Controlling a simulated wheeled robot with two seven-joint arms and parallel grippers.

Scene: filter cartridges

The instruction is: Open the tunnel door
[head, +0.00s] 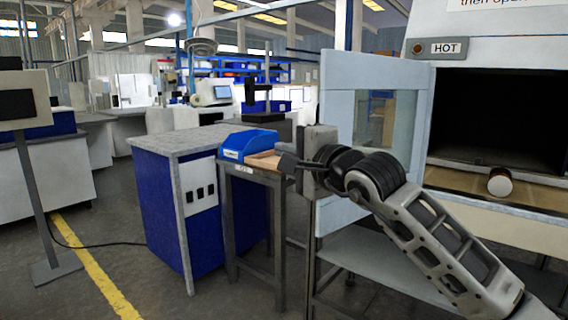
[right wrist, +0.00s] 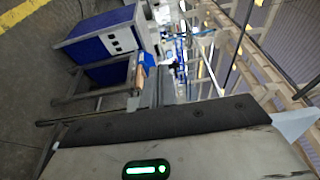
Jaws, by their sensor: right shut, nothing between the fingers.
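The tunnel door (head: 338,85) is a pale blue framed panel with a glass window. It stands swung open, projecting left from the tunnel's front, and the dark tunnel mouth (head: 500,115) is uncovered. My right gripper (head: 284,162) is shut and empty beside the door's left edge. The arm behind it crosses in front of the door's lower part. Whether the gripper touches the door cannot be told. The right wrist view mostly shows my own wrist housing. My left gripper is not in view.
A blue bin (head: 233,149) sits on a small stand left of my gripper, next to a blue cabinet (head: 160,205). The floor at front left is mostly clear.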

